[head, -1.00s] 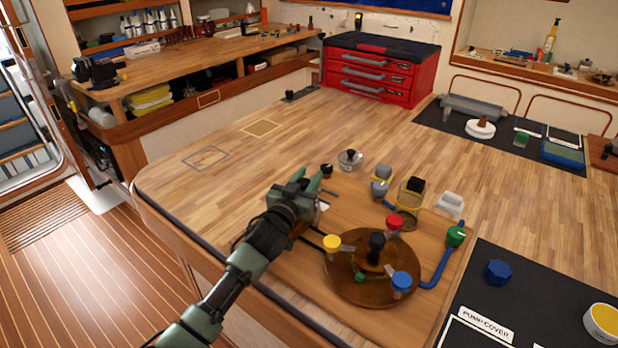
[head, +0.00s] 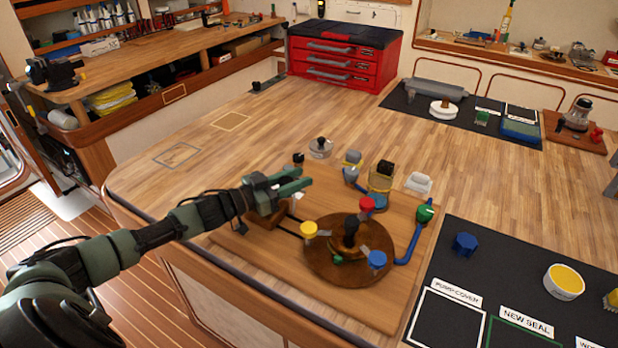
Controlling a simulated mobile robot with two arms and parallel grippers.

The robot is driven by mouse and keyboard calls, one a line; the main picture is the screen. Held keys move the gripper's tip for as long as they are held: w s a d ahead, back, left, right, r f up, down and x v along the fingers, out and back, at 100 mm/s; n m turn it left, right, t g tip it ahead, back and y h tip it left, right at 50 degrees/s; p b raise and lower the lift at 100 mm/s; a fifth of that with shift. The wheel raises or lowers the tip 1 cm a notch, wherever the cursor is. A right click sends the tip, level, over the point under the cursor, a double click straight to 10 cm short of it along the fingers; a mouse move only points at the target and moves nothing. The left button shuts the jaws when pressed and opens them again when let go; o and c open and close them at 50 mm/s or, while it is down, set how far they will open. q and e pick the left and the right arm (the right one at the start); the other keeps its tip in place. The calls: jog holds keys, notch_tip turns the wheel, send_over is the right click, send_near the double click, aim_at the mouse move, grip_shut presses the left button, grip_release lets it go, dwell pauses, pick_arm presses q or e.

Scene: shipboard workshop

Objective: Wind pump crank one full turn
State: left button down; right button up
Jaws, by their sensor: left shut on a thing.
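My left gripper (head: 292,184) reaches in from the left over the wooden pump board (head: 240,250). Its green fingers are shut, pointing right, on what appears to be the pump crank. The crank itself is mostly hidden by the fingers, and I cannot make out its angle. My right gripper is not in view.
A small black knob (head: 298,158) and a clear-lidded pot (head: 320,148) stand behind the gripper. A green-capped blue pipe (head: 408,252) is at the board's right. A red toolbox (head: 343,68) stands at the back.

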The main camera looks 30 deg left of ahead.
pick_arm(q)
jog(key=m+g+h+b, duration=0.1)
jog(key=s+d+m+g+h+b, duration=0.1)
jog(key=h, duration=0.1)
jog(key=shift+s+d+f+m, duration=0.15)
jog(key=shift+f+m, duration=0.05)
jog(key=shift+m, duration=0.1)
jog(key=shift+s+d+m+g+h+b, duration=0.25)
jog(key=shift+s+m+g+h+b, duration=0.1)
jog(key=shift+m+g+h+b, duration=0.3)
jog(key=shift+s+d+m+g+h+b, duration=0.2)
jog(key=shift+s+m+g+h+b, duration=0.2)
jog(key=shift+g+h, duration=0.35)
jog(key=shift+s+d+r+m+g+h, duration=0.15)
jog(key=shift+s+m+g+h, duration=0.05)
jog(key=shift+m+g+h, duration=0.15)
jog(key=c, duration=1)
grip_release()
jog(key=shift+c, duration=0.2)
